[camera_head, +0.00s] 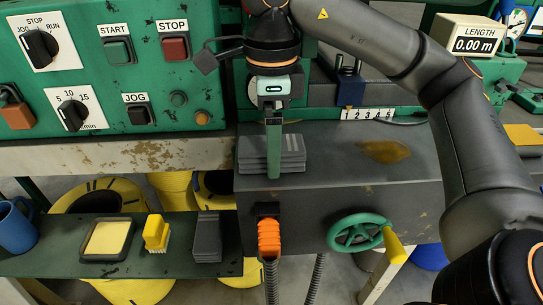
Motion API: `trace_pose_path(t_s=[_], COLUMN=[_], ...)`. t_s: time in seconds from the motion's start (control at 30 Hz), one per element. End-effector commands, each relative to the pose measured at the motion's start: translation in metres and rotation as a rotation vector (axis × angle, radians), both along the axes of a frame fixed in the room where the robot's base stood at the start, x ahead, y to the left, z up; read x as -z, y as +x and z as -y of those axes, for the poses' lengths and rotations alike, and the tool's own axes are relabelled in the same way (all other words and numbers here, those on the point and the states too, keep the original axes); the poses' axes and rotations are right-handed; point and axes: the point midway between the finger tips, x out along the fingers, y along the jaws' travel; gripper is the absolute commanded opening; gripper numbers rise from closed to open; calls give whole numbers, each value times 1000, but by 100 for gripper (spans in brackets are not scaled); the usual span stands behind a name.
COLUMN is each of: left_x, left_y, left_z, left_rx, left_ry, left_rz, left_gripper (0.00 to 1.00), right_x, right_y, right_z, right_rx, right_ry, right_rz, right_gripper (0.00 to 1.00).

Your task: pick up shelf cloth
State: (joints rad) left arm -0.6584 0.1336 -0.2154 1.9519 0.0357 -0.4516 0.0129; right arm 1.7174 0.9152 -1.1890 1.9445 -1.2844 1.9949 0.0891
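A dark grey folded cloth (207,238) lies on the low green shelf (50,264), at the shelf's right end. A second grey folded stack (291,153) lies on the dark machine top, higher and to the right. My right gripper (273,175) points down with its green finger in front of this second stack. The fingers line up edge-on, so I cannot tell whether they are open or whether they touch the stack. The gripper is up and right of the shelf cloth, apart from it. My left gripper is not in view.
The shelf also holds a blue mug (17,227), a tray with a yellow pad (107,240) and a yellow brush (156,233). The control panel (80,80) overhangs behind. An orange hose handle (269,238) and a green handwheel (358,232) stick out right of the shelf.

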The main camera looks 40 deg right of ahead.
Motion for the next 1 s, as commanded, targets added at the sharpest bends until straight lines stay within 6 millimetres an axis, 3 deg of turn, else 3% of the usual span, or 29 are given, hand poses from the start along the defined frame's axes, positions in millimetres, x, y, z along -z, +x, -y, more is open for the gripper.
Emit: trace_pose_path(t_s=[0.3, 1.0], left_x=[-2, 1], left_y=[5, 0], left_z=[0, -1], left_rx=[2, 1], left_ry=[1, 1], left_rz=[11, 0], left_gripper=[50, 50], right_x=[5, 5], right_y=[0, 0], right_z=[0, 0], right_rx=[1, 0], right_ry=[1, 2], right_rz=[2, 1], right_gripper=[99, 20])
